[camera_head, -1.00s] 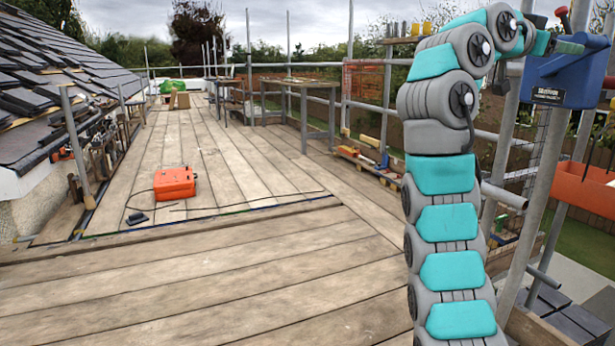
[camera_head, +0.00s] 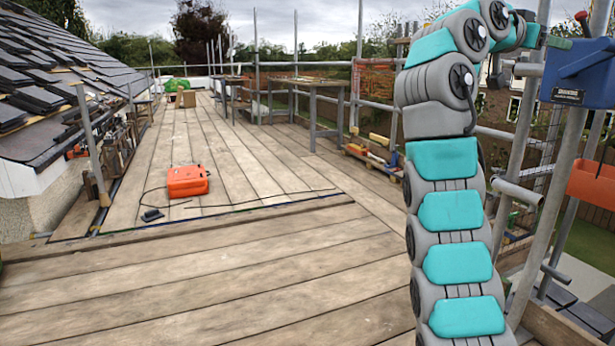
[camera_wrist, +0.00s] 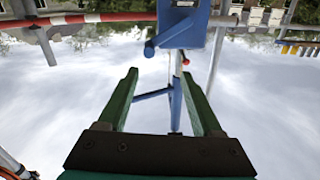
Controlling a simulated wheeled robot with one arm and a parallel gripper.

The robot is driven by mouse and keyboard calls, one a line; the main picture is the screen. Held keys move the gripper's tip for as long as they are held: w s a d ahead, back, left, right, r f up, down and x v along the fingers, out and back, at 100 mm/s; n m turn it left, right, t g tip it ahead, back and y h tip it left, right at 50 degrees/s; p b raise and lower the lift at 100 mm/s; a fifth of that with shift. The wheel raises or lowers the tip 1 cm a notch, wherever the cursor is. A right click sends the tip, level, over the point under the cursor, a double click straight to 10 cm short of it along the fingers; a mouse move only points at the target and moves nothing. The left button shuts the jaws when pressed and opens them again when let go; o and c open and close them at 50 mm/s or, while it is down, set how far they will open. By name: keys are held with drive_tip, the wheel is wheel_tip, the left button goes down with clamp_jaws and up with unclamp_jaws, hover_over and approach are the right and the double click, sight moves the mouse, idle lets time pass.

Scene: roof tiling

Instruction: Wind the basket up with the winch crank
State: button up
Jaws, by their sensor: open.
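The blue winch (camera_head: 585,72) is fixed to a scaffold pole at the right edge of the head view. A red-tipped lever (camera_head: 582,18) sticks up above it. In the wrist view the winch body (camera_wrist: 183,24) is at the top, with a blue handle-like part (camera_wrist: 150,48) at its lower left and a small red knob (camera_wrist: 186,61). My gripper (camera_wrist: 160,74) is open, its green fingers pointing towards the winch with nothing gripped between them. In the head view its end is close to the winch's left side. An orange container (camera_head: 592,180) shows below the winch; I cannot tell if it is the basket.
Scaffold poles and rails (camera_head: 522,120) stand close around the winch and my arm. An orange case (camera_head: 187,180) and a black cable lie on the planks. The near plank deck (camera_head: 200,285) is clear. A tiled roof (camera_head: 55,75) borders the left.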

drive_tip(key=w+a+f+n+y+p, duration=0.2)
drive_tip(key=w+a+f+n+y, duration=0.25)
drive_tip(key=n, duration=0.25)
drive_tip(key=s+a+f+n+g+y+p, duration=0.15)
drive_tip(key=s+a+f, duration=0.3)
drive_tip(key=f, duration=0.45)
drive_tip(key=s+a+f+n+g+y, duration=0.1)
drive_tip(key=s+a+f+n+y, duration=0.15)
drive_tip(key=s+f, duration=0.4)
drive_tip(key=s+a+f+n+g+y+p, duration=0.1)
drive_tip(key=s+a+f+g+y, duration=0.1)
drive_tip(key=s+a+f, duration=0.4)
drive_tip(key=s+a+f+n+g+y+p, duration=0.1)
drive_tip(key=s+a+f, duration=0.5)
drive_tip(key=s+f, duration=0.7)
drive_tip(key=s+a+f+n+g+y+p, duration=0.1)
drive_tip(key=s+a+f+g+y, duration=0.2)
drive_tip(key=s, duration=1.3)
drive_tip(key=a+f+y, duration=0.1)
drive_tip(key=a+f, duration=0.2)
drive_tip(key=f, duration=0.3)
drive_tip(key=shift+s+f+g, duration=0.2)
drive_tip(key=shift+s+g, duration=0.15)
drive_tip(key=shift+a+y, duration=0.1)
drive_tip(key=shift+y, duration=0.15)
drive_tip(key=shift+c, duration=0.4)
